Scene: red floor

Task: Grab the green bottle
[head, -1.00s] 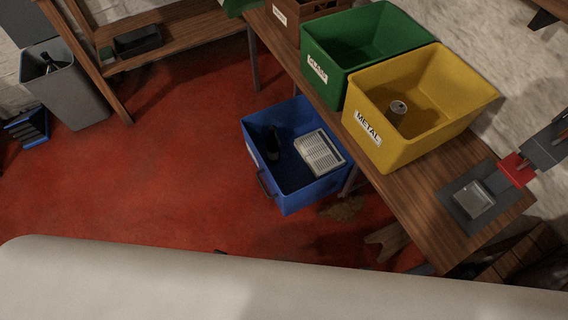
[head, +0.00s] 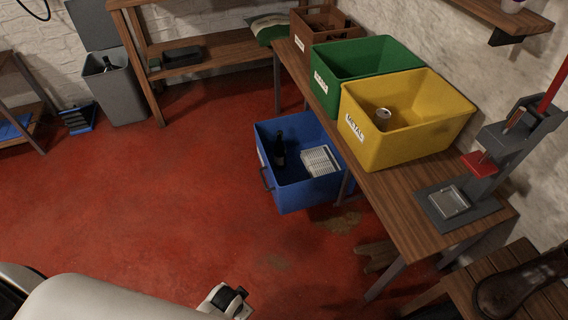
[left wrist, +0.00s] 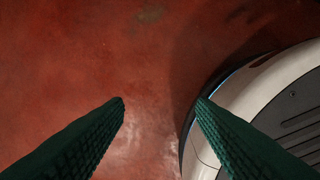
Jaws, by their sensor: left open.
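A dark bottle (head: 279,149), too dim to confirm as green, stands in the blue bin (head: 290,199) on the floor, leaning near its left inner side. Another dark bottle (head: 107,65) shows in the grey bin at the back left. My left gripper (left wrist: 160,98) is open and empty in the left wrist view, with bare red floor between its fingers. In the head view only my white left arm and a wrist part show at the bottom edge, well in front of the blue bin. My right gripper is not in view.
A white grated tray (head: 321,160) lies in the blue bin. A wooden table (head: 400,205) beside it carries a yellow bin (head: 390,150), a green bin (head: 322,99) and a press (head: 490,160). Red floor left of the blue bin is clear.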

